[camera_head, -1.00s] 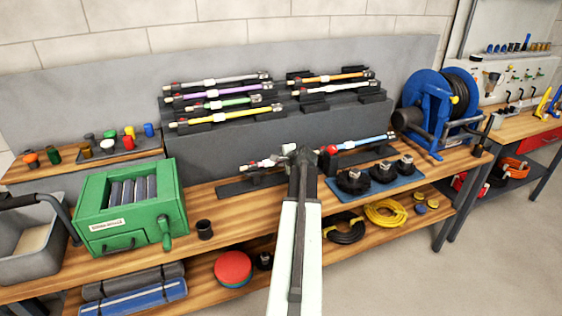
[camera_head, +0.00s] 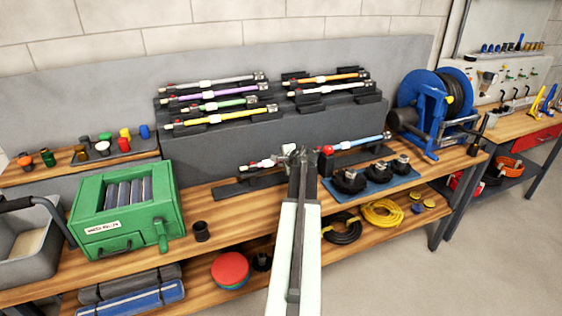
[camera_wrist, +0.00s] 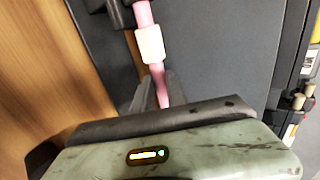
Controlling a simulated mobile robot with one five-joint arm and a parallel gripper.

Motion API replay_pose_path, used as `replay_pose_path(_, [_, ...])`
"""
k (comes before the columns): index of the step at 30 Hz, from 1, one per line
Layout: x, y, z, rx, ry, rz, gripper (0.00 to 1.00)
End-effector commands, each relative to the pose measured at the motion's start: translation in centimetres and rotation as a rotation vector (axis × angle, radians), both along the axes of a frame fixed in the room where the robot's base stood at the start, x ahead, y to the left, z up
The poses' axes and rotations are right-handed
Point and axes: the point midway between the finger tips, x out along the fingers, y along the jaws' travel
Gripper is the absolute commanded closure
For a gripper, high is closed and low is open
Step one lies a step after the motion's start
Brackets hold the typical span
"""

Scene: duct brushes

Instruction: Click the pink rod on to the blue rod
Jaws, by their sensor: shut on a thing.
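The pink rod shows in the wrist view (camera_wrist: 159,75) with a white collar (camera_wrist: 150,43) around it and a dark piece at its upper end. My gripper (camera_wrist: 152,92) is shut on the pink rod. In the head view my gripper (camera_head: 291,153) is at the bench's middle, and it hides most of the pink rod. A white collar and a red tip show to its left. The blue rod (camera_head: 357,143) lies in a dark holder to the right, its red end (camera_head: 326,150) facing my gripper. A small gap seems to separate them; my gripper hides the exact spacing.
Several coloured rods lie on a stepped grey rack (camera_head: 225,140) behind. A blue mat (camera_head: 375,178) with dark round fittings is right of my arm. A green crank box (camera_head: 125,215) stands left, and a blue hose reel (camera_head: 432,105) stands right.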

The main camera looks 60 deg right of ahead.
Motion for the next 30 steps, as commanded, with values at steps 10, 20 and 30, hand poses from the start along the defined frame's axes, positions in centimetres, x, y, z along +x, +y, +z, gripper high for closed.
replay_pose_path(10, [-0.5,-0.7,0.0,0.0,0.0,0.0,1.0])
replay_pose_path(20, [-1.0,-1.4,0.0,0.0,-0.001,-0.001,1.0])
replay_pose_path(30, [-1.1,-1.5,0.0,0.0,-0.001,0.001,0.57])
